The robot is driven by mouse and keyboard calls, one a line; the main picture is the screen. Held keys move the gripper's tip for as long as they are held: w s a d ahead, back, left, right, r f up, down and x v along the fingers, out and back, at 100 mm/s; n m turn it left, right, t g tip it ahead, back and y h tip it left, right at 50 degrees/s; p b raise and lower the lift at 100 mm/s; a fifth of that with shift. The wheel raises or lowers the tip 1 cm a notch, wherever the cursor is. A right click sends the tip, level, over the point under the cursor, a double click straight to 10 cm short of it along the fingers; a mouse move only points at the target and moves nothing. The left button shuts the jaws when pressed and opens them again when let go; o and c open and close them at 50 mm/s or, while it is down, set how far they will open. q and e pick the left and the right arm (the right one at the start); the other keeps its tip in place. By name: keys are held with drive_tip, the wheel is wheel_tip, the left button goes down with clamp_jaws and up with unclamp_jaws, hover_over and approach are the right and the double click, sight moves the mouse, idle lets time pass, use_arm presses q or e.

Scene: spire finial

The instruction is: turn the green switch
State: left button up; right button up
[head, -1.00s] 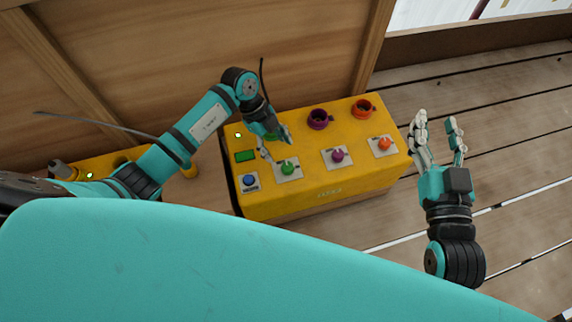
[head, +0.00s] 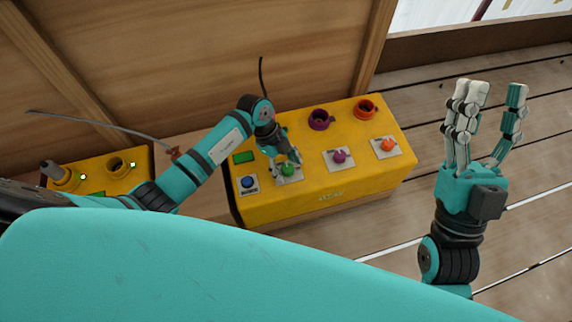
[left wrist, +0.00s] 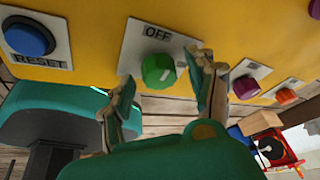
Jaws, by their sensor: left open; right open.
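The green switch (head: 288,170) is a round green knob on a pale plate on the yellow control box (head: 330,197). It also shows in the left wrist view (left wrist: 158,70), below a label reading OFF. My left gripper (head: 284,162) is over the switch. In the left wrist view its open fingers (left wrist: 165,90) are on both sides of the knob, and I cannot tell whether they touch it. My right gripper (head: 488,112) is open and empty, in the air right of the box.
A blue RESET button (head: 248,182) is left of the green switch. A purple knob (head: 340,156) and an orange knob (head: 387,145) are to its right. Purple (head: 320,120) and orange (head: 366,108) rings stand behind. A second yellow box (head: 122,182) is at left.

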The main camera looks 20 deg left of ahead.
use_arm(q)
drive_tip(key=c, duration=1.1)
drive_tip(key=shift+c, duration=0.2)
